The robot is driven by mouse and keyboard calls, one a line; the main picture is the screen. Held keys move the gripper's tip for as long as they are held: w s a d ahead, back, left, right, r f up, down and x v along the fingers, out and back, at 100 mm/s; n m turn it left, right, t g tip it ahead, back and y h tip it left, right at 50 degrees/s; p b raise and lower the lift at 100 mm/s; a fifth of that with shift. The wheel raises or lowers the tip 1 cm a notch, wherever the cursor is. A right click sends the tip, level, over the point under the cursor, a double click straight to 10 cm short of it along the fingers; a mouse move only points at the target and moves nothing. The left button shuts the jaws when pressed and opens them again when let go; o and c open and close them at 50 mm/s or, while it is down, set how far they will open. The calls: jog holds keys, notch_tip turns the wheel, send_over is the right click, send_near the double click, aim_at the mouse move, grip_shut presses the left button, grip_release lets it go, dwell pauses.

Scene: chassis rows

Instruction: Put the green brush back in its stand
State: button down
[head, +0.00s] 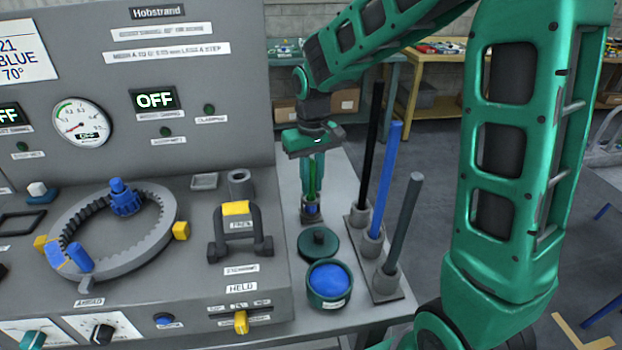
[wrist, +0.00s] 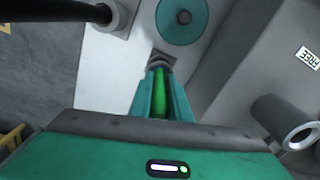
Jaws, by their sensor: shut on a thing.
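My gripper (head: 313,193) points straight down and is shut on the green brush (head: 312,176), which is upright between the fingers. The brush also shows between the fingers in the wrist view (wrist: 161,94). A small grey stand (head: 311,216) is on the light bench directly below the fingertips, and part of it shows past them in the wrist view (wrist: 160,60). A bit of blue shows at the lower end of the fingers, at the stand's mouth. I cannot tell how deep the brush's lower end is in the stand.
To the right, a rack (head: 389,288) holds black, blue and grey upright rods close to my gripper. In front are a dark green round lid (head: 319,243) and a green pot (head: 328,301) with blue contents. The grey machine (head: 190,60) with its toothed ring stands left.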

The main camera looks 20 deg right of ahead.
jog(key=c, duration=1.6)
grip_release()
jog(key=shift+o, duration=0.2)
jog(key=shift+r, duration=0.1)
